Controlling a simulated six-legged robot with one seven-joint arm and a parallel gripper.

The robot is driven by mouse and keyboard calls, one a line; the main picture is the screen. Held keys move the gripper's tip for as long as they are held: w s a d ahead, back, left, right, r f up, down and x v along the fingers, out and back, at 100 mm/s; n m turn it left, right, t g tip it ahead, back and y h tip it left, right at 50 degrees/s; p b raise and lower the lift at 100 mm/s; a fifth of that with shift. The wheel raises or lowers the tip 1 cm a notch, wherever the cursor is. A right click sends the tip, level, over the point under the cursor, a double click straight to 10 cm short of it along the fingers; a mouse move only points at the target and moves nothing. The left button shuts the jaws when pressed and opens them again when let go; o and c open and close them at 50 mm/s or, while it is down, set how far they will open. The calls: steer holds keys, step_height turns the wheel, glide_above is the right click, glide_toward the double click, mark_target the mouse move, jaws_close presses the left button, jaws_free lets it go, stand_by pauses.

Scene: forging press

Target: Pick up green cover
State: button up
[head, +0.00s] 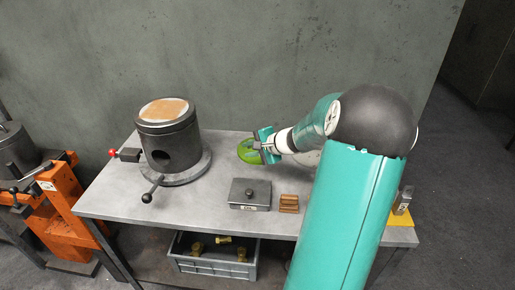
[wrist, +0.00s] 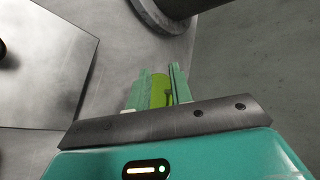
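The green cover (head: 248,151) is a round, bright green piece on the grey table near its back edge. My gripper (head: 267,146) is at its right side and hides part of it. In the wrist view, my gripper's two pale green fingers (wrist: 161,88) stand apart, with part of the green cover (wrist: 160,90) showing between them. A narrow gap shows beside the right finger, so the fingers look open around it. A small darker stem shows on the cover. Whether either finger touches it is hard to see.
A dark cylinder with a brown top (head: 167,120) and a lever stands left on the table (head: 120,195). A grey block with a knob (head: 249,194) and small brown blocks (head: 289,204) lie in front. A grey crate (head: 213,261) with brass parts is below.

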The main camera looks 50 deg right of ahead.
steer(key=s+d+f+m+t+h, duration=0.1)
steer(key=s+d+m, duration=0.1)
steer(key=d, duration=0.4)
steer(key=s+d+f+m+t+h, duration=0.1)
steer(key=s+d+f+m+h, duration=0.15)
steer(key=d, duration=0.35)
steer(key=shift+y, duration=0.35)
steer(key=x, duration=0.8)
steer(key=shift+w+d+r, duration=0.1)
steer(key=shift+w+r, duration=0.2)
steer(key=shift+w, duration=0.1)
steer(key=x, duration=0.5)
steer(key=shift+d+f, duration=0.2)
steer(key=shift+r, duration=0.1)
jaws_close()
